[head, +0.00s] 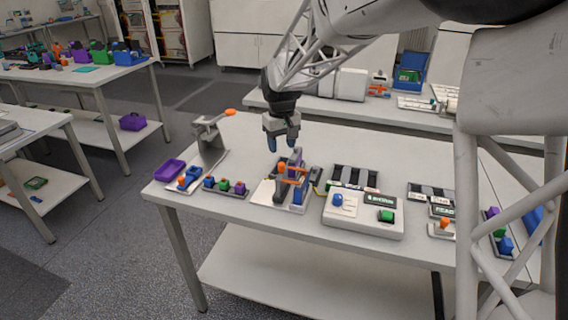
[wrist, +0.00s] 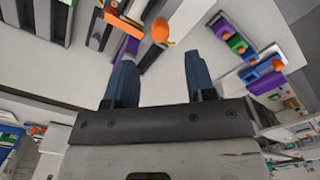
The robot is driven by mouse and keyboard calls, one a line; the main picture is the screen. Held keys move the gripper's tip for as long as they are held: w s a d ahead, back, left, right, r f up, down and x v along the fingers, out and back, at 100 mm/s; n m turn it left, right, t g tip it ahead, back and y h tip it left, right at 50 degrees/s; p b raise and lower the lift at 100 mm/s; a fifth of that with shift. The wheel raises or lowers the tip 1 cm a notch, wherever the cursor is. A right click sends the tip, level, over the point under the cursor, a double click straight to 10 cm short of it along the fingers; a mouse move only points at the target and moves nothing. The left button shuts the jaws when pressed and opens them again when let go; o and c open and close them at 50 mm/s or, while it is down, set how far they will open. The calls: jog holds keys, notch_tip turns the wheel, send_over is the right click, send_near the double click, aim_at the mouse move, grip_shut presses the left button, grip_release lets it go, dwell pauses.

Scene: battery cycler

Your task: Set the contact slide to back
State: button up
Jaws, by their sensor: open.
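The fixture with orange, purple and dark blue parts (head: 297,196) stands on a white base near the middle of the table; it appears to carry the contact slide, but I cannot tell the slide's setting. An orange knob (head: 282,169) rises on its left side. In the wrist view the orange knob (wrist: 160,30) lies just beyond the fingertips, with orange and purple parts beside it. My gripper (head: 281,143) is open and empty, pointing down above and behind the fixture. Its two blue fingers (wrist: 160,72) are apart in the wrist view, with nothing between them.
A grey console (head: 362,222) with a blue knob and green button is right of the fixture. A battery rack (head: 353,177) stands behind it. Colored blocks (head: 225,186), a purple tray (head: 169,170) and a lever press (head: 209,140) are left. The table behind the fixture is mostly clear.

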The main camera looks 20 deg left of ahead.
aim_at(281, 163)
jog(key=shift+f, duration=0.1)
dwell(0.3)
jog(key=shift+f, duration=3.8)
jog(key=shift+a, duration=0.1)
grip_shut()
